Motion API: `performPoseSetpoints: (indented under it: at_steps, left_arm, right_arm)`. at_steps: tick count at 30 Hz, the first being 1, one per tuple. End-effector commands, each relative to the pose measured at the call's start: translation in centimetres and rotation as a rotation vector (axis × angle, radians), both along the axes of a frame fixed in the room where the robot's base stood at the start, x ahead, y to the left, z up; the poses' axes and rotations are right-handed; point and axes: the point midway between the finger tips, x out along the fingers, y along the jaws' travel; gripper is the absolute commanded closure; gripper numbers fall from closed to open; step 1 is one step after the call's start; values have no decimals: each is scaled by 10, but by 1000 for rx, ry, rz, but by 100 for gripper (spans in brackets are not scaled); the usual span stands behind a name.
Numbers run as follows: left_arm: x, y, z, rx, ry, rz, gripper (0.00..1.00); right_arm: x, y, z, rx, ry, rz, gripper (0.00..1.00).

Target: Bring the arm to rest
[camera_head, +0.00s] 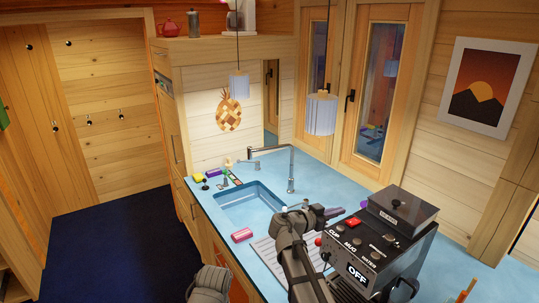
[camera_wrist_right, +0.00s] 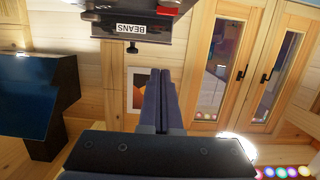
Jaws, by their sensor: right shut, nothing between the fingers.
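My right arm comes up from the bottom of the head view, beside the coffee machine (camera_head: 372,243). Its gripper (camera_head: 328,213) is over the blue counter, between the sink and the machine, and points right. In the right wrist view the two dark fingers (camera_wrist_right: 160,75) lie together with nothing between them. The machine's part with the BEANS label (camera_wrist_right: 130,27) shows upside down near the fingertips there; I cannot tell the exact gap. My left gripper is not in view.
The blue counter (camera_head: 215,205) holds a sink (camera_head: 250,205), a pink sponge (camera_head: 242,235) and a tall faucet (camera_head: 291,175). Two pendant lamps (camera_head: 320,113) hang above. Dark floor (camera_head: 115,235) is clear at left.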

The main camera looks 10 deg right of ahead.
Motion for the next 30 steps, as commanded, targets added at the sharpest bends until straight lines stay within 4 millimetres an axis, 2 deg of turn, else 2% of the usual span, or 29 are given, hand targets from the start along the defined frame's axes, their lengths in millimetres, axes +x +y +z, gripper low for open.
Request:
performPoseSetpoints:
  at_steps: [2, 4, 8, 12, 15, 18, 21, 24, 27, 30]
  left_arm:
    - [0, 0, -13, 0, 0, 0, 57]
    - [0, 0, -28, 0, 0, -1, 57]
    - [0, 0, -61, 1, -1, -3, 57]
    - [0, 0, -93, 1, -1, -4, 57]
    - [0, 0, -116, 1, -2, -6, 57]
    - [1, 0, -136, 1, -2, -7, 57]
    - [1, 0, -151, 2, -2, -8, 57]
    - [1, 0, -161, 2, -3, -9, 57]
    - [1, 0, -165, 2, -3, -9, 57]
    - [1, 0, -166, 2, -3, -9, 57]
  right_arm:
    - [-8, 9, -23, 28, 56, 11, 100]
    - [-20, 23, -54, 73, 153, 33, 100]
    - [-53, 64, -130, 192, 420, 130, 100]
    - [-94, 119, -207, 320, 728, 310, 100]
    - [-127, 161, -254, 400, 938, 483, 100]
    - [-161, 201, -291, 463, 1119, 673, 100]
    - [-190, 234, -317, 507, 1257, 855, 100]
    - [-213, 259, -332, 537, 1349, 1005, 100]
    - [-226, 274, -339, 550, 1402, 1104, 100]
    - [-232, 281, -340, 556, 1424, 1150, 100]
